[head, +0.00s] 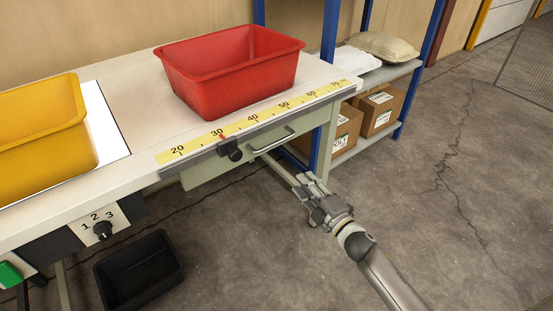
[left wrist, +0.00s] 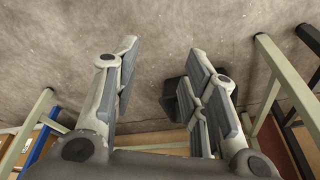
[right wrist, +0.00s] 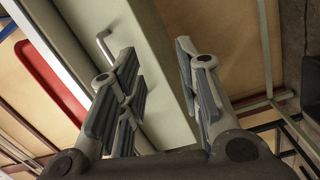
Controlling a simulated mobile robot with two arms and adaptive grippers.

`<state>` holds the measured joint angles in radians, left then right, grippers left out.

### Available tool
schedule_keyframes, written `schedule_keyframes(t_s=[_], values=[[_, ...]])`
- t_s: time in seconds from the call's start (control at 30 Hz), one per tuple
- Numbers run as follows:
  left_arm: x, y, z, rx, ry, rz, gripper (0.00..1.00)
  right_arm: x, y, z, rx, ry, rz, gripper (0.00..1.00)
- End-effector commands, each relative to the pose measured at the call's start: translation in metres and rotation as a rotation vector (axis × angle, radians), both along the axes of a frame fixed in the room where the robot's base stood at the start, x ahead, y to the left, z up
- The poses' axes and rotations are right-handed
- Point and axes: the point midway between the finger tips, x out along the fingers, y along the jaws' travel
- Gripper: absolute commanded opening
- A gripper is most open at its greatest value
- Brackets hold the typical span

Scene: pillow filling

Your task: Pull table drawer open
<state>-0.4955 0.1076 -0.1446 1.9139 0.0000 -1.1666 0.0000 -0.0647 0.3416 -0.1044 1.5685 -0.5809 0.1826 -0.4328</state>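The table drawer (head: 225,166) has a pale green front under the tabletop's front edge and looks closed. Its metal bar handle (head: 273,142) is on the front; it also shows in the right wrist view (right wrist: 104,46), left of the fingers. My right gripper (head: 299,182) is below and to the right of the handle, apart from it. In the right wrist view its fingers (right wrist: 157,55) are spread and empty, with the pale green drawer front (right wrist: 158,75) beyond them. My left gripper (left wrist: 163,52) is open and empty over the floor, outside the head view.
On the table (head: 115,75) stand a red bin (head: 232,90) and a yellow bin (head: 45,150). A ruler (head: 260,117) with a clamp knob (head: 231,151) runs along the front edge. A black bin (head: 138,272) is on the floor. A blue-post shelf (head: 328,30) stands behind. Floor at right is clear.

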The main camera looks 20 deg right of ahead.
Motion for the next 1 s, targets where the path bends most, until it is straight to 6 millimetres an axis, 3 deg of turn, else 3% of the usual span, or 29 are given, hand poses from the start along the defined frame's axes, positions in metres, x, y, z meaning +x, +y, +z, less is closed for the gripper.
schedule_keyframes(t_s=[0.13, 0.3, 0.47, 1.0], values=[[0.004, 0.000, 0.015, -0.001, -0.018, 0.003, 0.40, 0.005, 0.013, 0.043, -0.113, -0.162, 0.058, 0.32], [0.004, 0.001, 0.028, -0.001, -0.024, 0.004, 0.40, 0.006, 0.020, 0.067, -0.167, -0.233, 0.082, 0.32], [0.004, 0.001, 0.031, 0.000, -0.024, 0.004, 0.40, 0.018, 0.025, 0.074, -0.169, -0.241, 0.085, 0.32], [0.003, 0.001, 0.045, -0.002, -0.032, 0.005, 0.40, 0.093, 0.052, 0.087, -0.166, -0.236, 0.082, 0.32]])
